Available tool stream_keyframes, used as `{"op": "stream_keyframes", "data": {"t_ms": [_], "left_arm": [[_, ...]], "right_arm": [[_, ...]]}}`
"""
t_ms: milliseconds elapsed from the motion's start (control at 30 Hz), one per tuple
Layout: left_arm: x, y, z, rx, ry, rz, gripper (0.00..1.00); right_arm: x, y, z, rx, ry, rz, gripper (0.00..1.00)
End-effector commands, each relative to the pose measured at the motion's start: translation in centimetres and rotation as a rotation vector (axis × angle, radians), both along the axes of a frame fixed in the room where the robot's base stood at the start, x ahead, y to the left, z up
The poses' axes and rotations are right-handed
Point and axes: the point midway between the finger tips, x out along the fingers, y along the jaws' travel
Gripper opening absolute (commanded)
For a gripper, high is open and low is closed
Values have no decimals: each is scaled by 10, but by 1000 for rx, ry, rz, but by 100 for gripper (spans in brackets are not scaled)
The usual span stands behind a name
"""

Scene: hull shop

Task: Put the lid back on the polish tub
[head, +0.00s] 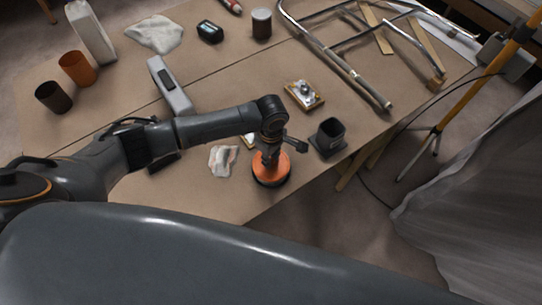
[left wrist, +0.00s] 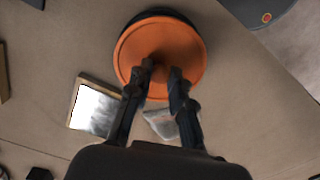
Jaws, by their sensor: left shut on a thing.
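The orange lid (head: 268,169) is a round disc near the table's front edge, and it also shows in the left wrist view (left wrist: 190,55). My left gripper (head: 268,158) is above it, shut on the middle of the lid; its fingertips show in the left wrist view (left wrist: 161,70). The dark polish tub (head: 272,185) shows as a rim under the lid, and its edge sticks out past the lid's top side in the left wrist view (left wrist: 160,13). The lid covers the rest of it. I cannot tell whether the lid touches the tub. My right gripper is not in view.
A dark square cup (head: 330,137) stands just right of the lid, and a crumpled cloth (head: 222,160) lies to its left. A bright framed plate (left wrist: 95,107) lies close by. A metal tube frame (head: 350,75) fills the back right. The table's front edge is near.

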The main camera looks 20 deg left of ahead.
Motion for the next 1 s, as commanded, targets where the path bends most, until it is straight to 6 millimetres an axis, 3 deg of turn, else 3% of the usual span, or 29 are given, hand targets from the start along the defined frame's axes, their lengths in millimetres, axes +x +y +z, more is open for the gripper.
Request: {"op": "stream_keyframes", "data": {"t_ms": [133,167,300,500,633,1000], "left_arm": [[0,0,0,0,0,0,0],[0,0,0,0,0,0,23],[0,0,0,0,0,0,47],[0,0,0,0,0,0,47],[0,0,0,0,0,0,70],[0,0,2,0,0,0,70]], "right_arm": [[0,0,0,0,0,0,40],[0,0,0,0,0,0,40],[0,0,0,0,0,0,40],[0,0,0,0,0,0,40],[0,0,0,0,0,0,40],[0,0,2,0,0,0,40]]}}
